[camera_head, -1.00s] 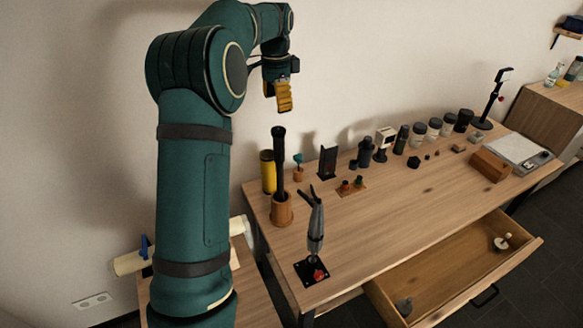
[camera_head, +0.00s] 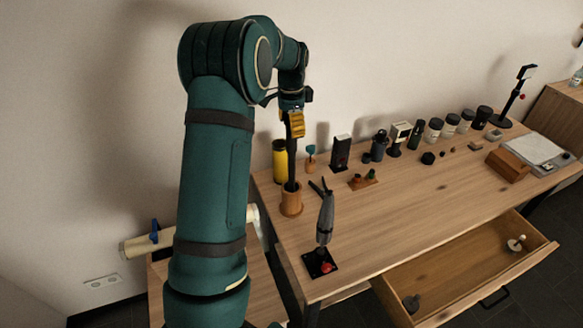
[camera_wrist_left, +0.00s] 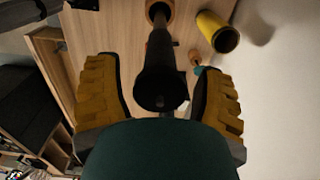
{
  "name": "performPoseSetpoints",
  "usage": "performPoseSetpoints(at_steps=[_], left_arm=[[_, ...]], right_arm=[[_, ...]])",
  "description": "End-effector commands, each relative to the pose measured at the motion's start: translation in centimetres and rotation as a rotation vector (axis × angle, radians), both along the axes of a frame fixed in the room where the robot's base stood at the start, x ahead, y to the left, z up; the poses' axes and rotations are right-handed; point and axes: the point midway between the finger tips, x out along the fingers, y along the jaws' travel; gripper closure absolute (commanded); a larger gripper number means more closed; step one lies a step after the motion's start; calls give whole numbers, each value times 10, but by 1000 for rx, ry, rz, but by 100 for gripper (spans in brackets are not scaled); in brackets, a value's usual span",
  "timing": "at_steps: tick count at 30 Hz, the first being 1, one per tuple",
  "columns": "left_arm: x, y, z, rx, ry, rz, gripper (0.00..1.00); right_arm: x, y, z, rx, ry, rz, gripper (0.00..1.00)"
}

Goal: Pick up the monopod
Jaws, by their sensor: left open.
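The monopod (camera_head: 291,165) is a black stick standing upright in a wooden cup (camera_head: 291,203) near the table's left end. My left gripper (camera_head: 294,124), with yellow ribbed fingers, is at the monopod's top end. In the left wrist view the fingers of this gripper (camera_wrist_left: 160,72) are open, one on each side of the monopod (camera_wrist_left: 160,62), with gaps visible beside it. The wooden cup shows at the top of that view (camera_wrist_left: 158,11). My right gripper is not in view.
A yellow cylinder (camera_head: 280,160) stands close behind the monopod. A grey tool on a black base (camera_head: 319,263) stands in front. Several jars and small items line the table's back. A drawer (camera_head: 470,262) is open at the front. The table's middle is clear.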

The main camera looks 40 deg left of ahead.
Motion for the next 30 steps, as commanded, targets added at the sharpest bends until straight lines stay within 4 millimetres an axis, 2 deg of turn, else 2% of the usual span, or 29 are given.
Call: performPoseSetpoints(at_steps=[5,14,18,20,30], left_arm=[[0,-1,-21,0,1,-1,31],[0,0,-23,0,-1,-1,33],[0,0,-23,0,-1,-1,82],[0,0,-23,0,-1,-1,100],[0,0,-22,0,-2,-1,100]], right_arm=[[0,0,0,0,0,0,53],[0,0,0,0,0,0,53],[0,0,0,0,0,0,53],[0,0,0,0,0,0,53],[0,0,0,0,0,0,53]])
